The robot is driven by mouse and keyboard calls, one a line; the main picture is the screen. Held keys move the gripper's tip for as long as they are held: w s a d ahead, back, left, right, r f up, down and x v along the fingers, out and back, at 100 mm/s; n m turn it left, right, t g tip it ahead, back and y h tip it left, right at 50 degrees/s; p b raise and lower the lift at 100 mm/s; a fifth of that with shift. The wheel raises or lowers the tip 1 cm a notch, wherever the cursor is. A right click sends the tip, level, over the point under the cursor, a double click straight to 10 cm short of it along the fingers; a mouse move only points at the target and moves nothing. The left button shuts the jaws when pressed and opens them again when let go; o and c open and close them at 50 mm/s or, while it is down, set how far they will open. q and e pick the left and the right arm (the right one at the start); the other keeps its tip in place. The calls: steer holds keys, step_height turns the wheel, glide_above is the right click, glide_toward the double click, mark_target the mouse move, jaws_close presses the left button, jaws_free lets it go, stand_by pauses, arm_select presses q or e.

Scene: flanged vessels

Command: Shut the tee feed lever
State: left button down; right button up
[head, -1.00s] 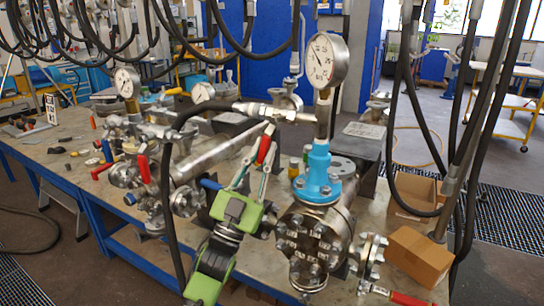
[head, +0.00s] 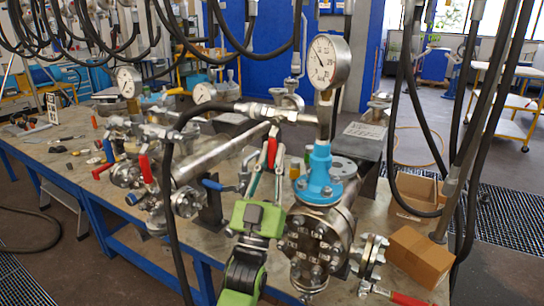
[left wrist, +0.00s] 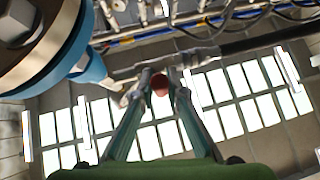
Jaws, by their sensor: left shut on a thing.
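The red-handled lever (head: 272,150) hangs at the hose fitting and tee (head: 262,110) in the middle of the head view, its handle pointing down. My left gripper (head: 265,172) reaches up from below and is shut on this red handle. In the left wrist view the handle's round red end (left wrist: 160,84) sits between the two fingertips (left wrist: 163,76). The fingers hide part of the handle. My right gripper is not in view.
A vessel with a blue neck (head: 318,172) and pressure gauge (head: 328,62) stands close right of the gripper. A blue-handled lever (head: 213,185) is to its left, and another red lever (head: 146,168) farther left. A black hose (head: 166,190) hangs at left. Cardboard boxes (head: 420,256) lie at right.

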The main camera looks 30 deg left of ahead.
arm_select(q)
steer(key=c, duration=2)
jaws_free()
steer(key=shift+s+d+f, duration=0.1)
steer(key=shift+s+f, duration=0.15)
steer(key=shift+f, duration=0.1)
steer(key=v, duration=1.1)
steer(key=shift+s, duration=0.1)
